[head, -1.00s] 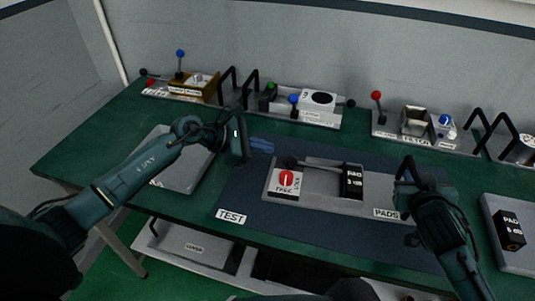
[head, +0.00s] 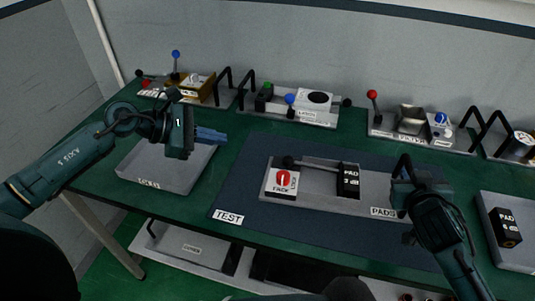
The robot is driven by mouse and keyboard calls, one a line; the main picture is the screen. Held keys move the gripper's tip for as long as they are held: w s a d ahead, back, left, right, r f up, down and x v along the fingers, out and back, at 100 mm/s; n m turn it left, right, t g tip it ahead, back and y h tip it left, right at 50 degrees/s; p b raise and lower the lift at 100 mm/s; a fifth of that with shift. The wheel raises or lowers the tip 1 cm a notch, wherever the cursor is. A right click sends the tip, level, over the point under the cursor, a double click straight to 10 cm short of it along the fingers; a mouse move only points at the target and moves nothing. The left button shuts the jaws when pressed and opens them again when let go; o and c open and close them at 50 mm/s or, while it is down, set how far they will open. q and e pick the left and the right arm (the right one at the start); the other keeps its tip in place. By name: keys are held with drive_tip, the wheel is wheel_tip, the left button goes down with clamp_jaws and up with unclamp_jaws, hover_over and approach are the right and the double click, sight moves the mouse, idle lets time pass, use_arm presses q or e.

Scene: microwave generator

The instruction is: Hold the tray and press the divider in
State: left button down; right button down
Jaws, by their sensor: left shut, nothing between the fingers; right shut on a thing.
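The grey tray (head: 320,197) lies on the dark mat, with a PADS label at its front right. On it, a white block with a red round mark (head: 283,181) stands at the left and a black block marked PAD (head: 348,181) stands near the middle. A dark rod with a round end runs behind them. I cannot tell which piece is the divider. My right gripper (head: 402,190) is shut on the tray's right end; the arm hides the grip. My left gripper (head: 211,136) is shut and empty, above the left of the table, apart from the tray.
Several fixtures with coloured knobs and black handles line the back, including one with a red ball lever (head: 372,94). Another grey tray with a black PAD block (head: 505,228) stands at the right.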

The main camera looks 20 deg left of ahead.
drive_tip(key=c, duration=1.9)
unclamp_jaws()
drive_tip(key=shift+s+a+f, duration=0.1)
drive_tip(key=shift+s+f, duration=0.05)
drive_tip(key=shift+f, duration=0.4)
drive_tip(key=o, duration=0.3)
drive_tip(key=shift+r, duration=0.1)
drive_tip(key=shift+o, duration=1.4)
drive_tip(key=shift+r, duration=0.25)
